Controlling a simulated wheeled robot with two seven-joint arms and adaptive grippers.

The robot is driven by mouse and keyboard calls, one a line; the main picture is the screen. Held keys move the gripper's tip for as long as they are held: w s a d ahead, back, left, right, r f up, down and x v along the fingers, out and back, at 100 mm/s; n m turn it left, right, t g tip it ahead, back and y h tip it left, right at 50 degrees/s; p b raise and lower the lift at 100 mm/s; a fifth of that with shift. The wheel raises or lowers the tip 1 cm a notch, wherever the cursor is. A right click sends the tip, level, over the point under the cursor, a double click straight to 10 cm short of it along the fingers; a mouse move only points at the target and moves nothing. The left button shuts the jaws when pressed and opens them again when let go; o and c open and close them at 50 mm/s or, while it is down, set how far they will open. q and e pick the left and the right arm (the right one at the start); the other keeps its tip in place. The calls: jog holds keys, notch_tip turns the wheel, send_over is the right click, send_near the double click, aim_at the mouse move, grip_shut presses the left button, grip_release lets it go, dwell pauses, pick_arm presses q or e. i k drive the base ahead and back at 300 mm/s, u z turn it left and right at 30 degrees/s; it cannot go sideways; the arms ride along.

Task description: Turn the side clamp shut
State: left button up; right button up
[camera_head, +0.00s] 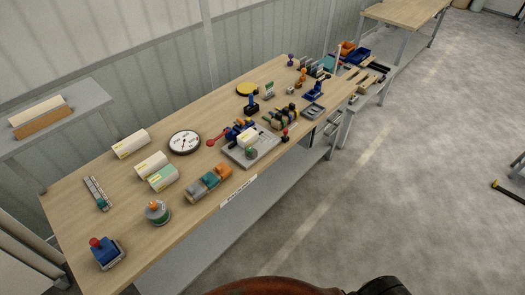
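A grey base plate (267,149) lies near the front edge of the workbench, around its middle. On it sit a pale block (248,140), blue parts behind the block, and a dark green round knob (251,154) at the front. A red-ended lever (212,142) sticks out to the left of the blue parts. This looks like the clamp fixture, but which part is the side clamp and whether it is shut are too small to tell. Neither of my grippers is in view.
The wooden workbench (75,227) holds a round dial (184,142), pale rolls (131,144), a grey-teal-orange part (208,183), an orange-topped round part (158,212) and a blue block with a red knob (105,252). Open floor (400,200) lies to the right.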

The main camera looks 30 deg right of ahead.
aim_at(251, 153)
jog(key=z, duration=0.7)
jog(key=i, duration=1.35)
jog(key=z, duration=0.1)
